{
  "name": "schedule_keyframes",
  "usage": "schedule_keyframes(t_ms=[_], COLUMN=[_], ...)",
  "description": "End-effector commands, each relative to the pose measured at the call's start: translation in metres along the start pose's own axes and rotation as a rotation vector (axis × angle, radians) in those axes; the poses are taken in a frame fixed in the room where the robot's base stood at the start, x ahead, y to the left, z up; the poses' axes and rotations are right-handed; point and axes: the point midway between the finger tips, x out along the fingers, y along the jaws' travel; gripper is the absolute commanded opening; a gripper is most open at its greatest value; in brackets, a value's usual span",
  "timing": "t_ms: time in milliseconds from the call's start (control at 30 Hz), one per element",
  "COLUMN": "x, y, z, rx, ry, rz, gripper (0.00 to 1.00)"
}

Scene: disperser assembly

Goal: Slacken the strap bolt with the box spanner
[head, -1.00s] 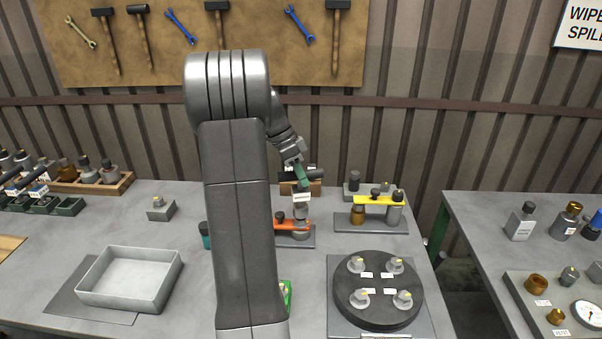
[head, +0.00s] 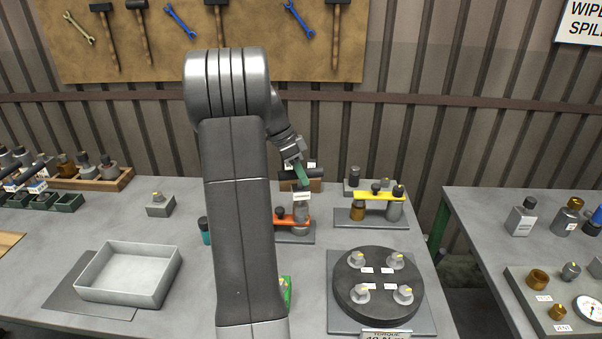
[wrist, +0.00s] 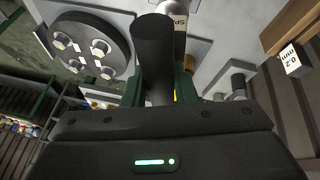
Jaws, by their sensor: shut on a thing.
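My gripper (head: 302,174) has green fingers shut on the box spanner, which has a dark crossbar (head: 316,174) and a white label (head: 302,196). The spanner stands about upright over the right end of the orange strap (head: 292,220). The strap bolt is hidden there, and I cannot tell how the spanner is seated. A dark knob (head: 280,212) stands on the strap's left part. My arm hides the strap's left end.
A yellow strap (head: 375,196) on two posts stands close on the right. A round dark turntable (head: 378,309) with several fittings lies in front of it. A wooden block (head: 290,186) is just behind the spanner. A grey tray (head: 150,297) stands at left.

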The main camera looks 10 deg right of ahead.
Motion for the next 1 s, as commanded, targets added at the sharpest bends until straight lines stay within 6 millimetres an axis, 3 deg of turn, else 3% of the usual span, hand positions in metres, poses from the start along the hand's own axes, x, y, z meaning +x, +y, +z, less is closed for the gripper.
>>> schedule_keyframes(t_ms=[767,1000], x=[0.017,0.017], y=[-0.004,-0.003], z=[0.007,0.007], rx=[-0.002,-0.108], ry=[0.002,0.023], rz=[-0.003,-0.048], gripper=[0.00,0.00])
